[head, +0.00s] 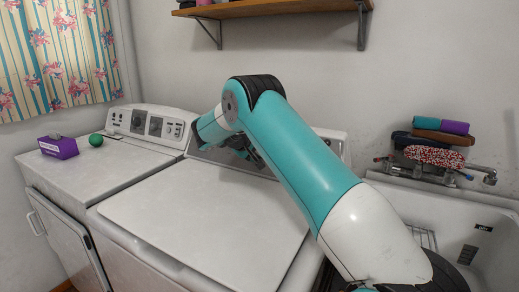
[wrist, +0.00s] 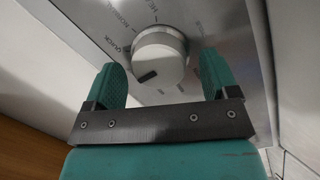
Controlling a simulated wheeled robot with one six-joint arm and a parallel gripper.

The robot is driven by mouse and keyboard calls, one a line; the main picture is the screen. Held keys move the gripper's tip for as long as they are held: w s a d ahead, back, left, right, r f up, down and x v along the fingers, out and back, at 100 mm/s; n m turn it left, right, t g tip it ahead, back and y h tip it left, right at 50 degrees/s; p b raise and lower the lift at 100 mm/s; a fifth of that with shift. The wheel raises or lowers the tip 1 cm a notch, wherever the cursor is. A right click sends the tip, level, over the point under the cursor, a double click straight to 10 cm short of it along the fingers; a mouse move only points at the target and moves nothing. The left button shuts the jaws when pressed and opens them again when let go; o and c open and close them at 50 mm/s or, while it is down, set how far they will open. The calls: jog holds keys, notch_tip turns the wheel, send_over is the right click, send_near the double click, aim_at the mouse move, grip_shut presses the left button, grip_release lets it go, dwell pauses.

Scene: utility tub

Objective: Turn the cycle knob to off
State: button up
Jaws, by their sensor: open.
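The cycle knob (wrist: 160,58) is a round silver-white dial with a dark pointer mark, on a grey metal panel in the wrist view. The pointer mark faces the lower left of the picture. Printed labels ring the knob; "QUICK" reads at its left, and other words are partly cut off. My gripper (wrist: 165,82) is open, with one teal finger on each side of the knob. I cannot tell whether the fingers touch it. In the head view my gripper (head: 247,152) is at the washer's back panel, and my arm hides the knob.
The washer's white lid (head: 200,215) is shut and clear. The dryer (head: 95,165) at left holds a purple tissue box (head: 58,148) and a green ball (head: 96,140). A utility tub (head: 480,235) with folded cloths (head: 440,130) behind it stands at right. A wooden shelf (head: 275,8) hangs above.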

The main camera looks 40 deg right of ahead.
jog(key=b+v, duration=0.1)
jog(key=v, duration=1.6)
jog(key=shift+f, duration=0.1)
jog(key=s+a+n+t+y+p, duration=0.1)
jog(key=s+a+n+y, duration=0.2)
jog(key=s+a+y, duration=0.3)
jog(key=s+a+n+t+y, duration=0.2)
jog(key=s+a+y, duration=0.15)
jog(key=a, duration=0.55)
jog(key=s+a+n+g+y, duration=0.1)
jog(key=s+a, duration=0.3)
jog(key=s, duration=0.5)
jog(key=s+a+n+g+y+p, duration=0.1)
jog(key=s+a+n+g+y, duration=0.1)
jog(key=s, duration=0.7)
jog(key=s+a+n+g+y, duration=0.1)
jog(key=s+a+y, duration=0.2)
jog(key=s+a, duration=0.3)
jog(key=s+f, duration=0.1)
jog(key=s, duration=0.2)
jog(key=shift+a+g, duration=0.4)
